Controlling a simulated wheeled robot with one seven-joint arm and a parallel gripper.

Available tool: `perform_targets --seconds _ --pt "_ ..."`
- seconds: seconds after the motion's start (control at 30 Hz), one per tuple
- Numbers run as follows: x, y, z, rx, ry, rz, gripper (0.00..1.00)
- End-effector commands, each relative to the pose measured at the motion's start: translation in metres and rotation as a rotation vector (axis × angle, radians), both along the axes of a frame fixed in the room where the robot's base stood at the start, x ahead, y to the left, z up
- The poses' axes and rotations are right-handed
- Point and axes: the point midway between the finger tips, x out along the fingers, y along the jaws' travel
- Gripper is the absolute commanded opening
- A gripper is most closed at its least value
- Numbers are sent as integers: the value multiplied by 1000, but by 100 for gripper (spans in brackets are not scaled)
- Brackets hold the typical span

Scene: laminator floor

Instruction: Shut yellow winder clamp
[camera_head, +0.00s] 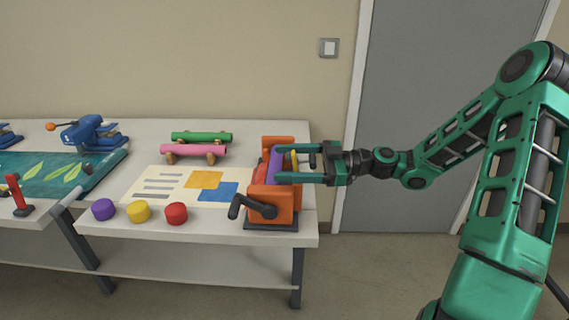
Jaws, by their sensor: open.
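The orange winder (284,203) stands at the right end of the table, with a dark crank handle (238,206) on its front left. A purple roll (275,166) and a red part (260,171) sit between its orange end plates. A small yellow part (293,160), seemingly the winder clamp, shows beside the purple roll. It is largely hidden by my gripper, and I cannot tell its position. My green gripper (287,164) points left over the winder's right side. Its fingers are apart, around the yellow part in the picture; contact cannot be told.
Purple (103,209), yellow (138,211) and red (175,213) knobs line the table's front edge, left of the winder. A printed sheet (150,186) lies behind them, with green (201,136) and pink (194,149) rollers farther back. The floor right of the table is clear.

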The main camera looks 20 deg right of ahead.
Motion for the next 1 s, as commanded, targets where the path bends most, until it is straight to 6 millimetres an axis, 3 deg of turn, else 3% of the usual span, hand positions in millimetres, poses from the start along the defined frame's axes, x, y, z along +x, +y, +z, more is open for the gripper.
perform_targets --seconds 0.27,0.5,1.0 --pt "0 2 0 0 0 1 73" --pt "1 2 0 0 0 1 16" --pt "3 7 -4 -103 30 2 15"
